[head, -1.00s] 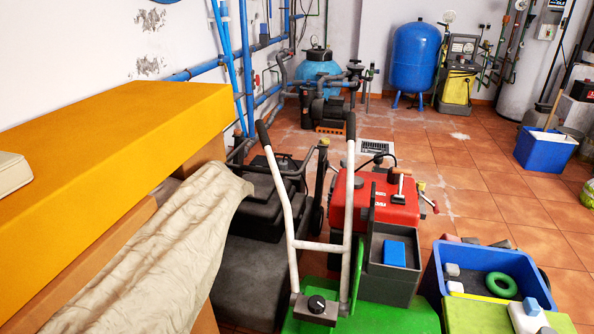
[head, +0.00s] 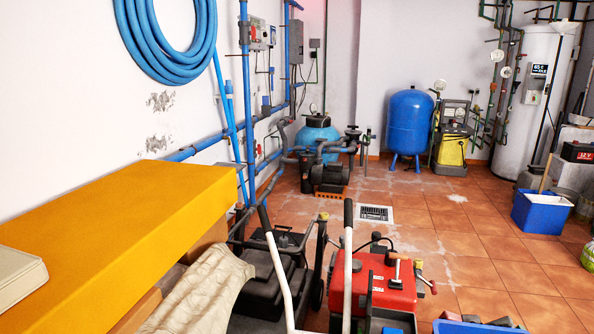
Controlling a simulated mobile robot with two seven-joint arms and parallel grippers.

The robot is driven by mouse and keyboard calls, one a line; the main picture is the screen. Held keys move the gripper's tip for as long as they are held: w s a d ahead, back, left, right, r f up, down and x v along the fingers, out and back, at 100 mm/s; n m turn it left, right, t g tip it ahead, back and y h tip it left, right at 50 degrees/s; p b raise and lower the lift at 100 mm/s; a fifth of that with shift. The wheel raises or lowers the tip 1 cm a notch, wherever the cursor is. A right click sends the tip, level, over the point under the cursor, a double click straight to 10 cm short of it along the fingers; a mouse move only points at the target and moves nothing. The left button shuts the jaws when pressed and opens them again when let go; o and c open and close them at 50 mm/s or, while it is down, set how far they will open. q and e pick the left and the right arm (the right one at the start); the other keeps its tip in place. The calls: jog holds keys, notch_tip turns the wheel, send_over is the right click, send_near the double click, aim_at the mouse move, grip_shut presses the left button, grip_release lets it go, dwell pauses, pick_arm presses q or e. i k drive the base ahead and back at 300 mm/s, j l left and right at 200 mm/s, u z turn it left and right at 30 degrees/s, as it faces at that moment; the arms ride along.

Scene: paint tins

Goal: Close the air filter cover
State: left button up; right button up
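No air filter cover can be made out for certain in the head view. A red machine (head: 385,285) with a lever and dark fittings on top stands at the lower centre. A black machine (head: 268,272) stands to its left. Two white handle bars (head: 280,275) with black grips rise in front of them. Whether any of these carries the filter cover cannot be told. Neither of my grippers is in view.
A yellow-orange slab (head: 110,240) with a beige cloth (head: 200,295) fills the lower left. A blue crate (head: 480,327) shows at the bottom edge. Tiled floor (head: 470,245) lies open at the right, with a blue bin (head: 541,212) beyond. A blue tank (head: 408,125) stands at the back.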

aim_at(370, 287)
jog(key=i+z, duration=0.15)
jog(key=z, duration=0.3)
jog(key=i+z, duration=0.2)
jog(key=z, duration=0.25)
jog(key=i+j+z, duration=0.1)
jog(key=z, duration=0.35)
